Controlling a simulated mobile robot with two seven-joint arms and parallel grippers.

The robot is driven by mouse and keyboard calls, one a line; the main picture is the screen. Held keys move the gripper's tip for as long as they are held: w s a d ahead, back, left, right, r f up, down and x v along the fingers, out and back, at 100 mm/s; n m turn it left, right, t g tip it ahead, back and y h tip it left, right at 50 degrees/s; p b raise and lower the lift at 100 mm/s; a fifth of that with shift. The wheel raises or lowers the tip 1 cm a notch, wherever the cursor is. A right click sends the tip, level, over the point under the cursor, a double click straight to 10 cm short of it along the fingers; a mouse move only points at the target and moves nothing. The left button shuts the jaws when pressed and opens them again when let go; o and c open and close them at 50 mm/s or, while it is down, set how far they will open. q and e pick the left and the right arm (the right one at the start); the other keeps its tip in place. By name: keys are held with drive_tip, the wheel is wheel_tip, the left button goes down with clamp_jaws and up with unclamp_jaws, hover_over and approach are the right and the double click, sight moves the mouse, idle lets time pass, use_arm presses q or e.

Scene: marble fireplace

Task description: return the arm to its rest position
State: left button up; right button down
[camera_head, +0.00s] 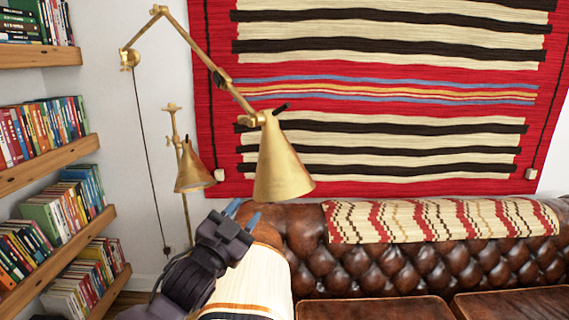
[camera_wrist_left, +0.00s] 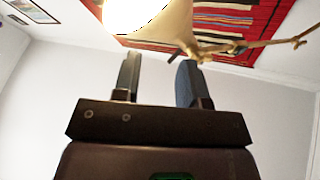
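My left gripper (camera_head: 243,212) is at the lower middle of the head view, with its two blue-tipped fingers pointing up. In the left wrist view (camera_wrist_left: 158,68) the fingers stand apart with nothing held between them. It is just below and left of a brass cone lamp shade (camera_head: 280,165) in the head view. That shade shows bright at the top of the left wrist view (camera_wrist_left: 150,12), beyond the fingertips. Whether the gripper touches the shade is hard to tell, but a gap seems to show. My right gripper is in neither view.
A jointed brass lamp arm (camera_head: 190,45) comes from the wall. A second brass lamp (camera_head: 192,172) stands behind it. A bookshelf (camera_head: 50,155) fills the left side. A brown leather sofa (camera_head: 420,265) with a patterned throw (camera_head: 440,220) stands below a striped wall rug (camera_head: 380,70).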

use_arm(q)
drive_tip(key=s+a+f+n+g+y, duration=0.1)
drive_tip(key=s+a+f+n+y, duration=0.15)
drive_tip(key=s+a+f, duration=0.4)
drive_tip(key=s+a+f+n+g+y, duration=0.1)
drive_tip(key=a+f+n+y, duration=0.15)
drive_tip(key=f, duration=0.75)
drive_tip(key=s+a+f+n+g+y, duration=0.1)
drive_tip(key=s+a+f+n+y, duration=0.15)
drive_tip(key=s+a+f, duration=0.4)
drive_tip(key=s+a+f+n+g+y, duration=0.2)
drive_tip(key=s+a+f+n+g, duration=0.1)
drive_tip(key=s+f, duration=1.3)
drive_tip(key=shift+a+g, duration=0.5)
drive_tip(key=shift+g, duration=0.2)
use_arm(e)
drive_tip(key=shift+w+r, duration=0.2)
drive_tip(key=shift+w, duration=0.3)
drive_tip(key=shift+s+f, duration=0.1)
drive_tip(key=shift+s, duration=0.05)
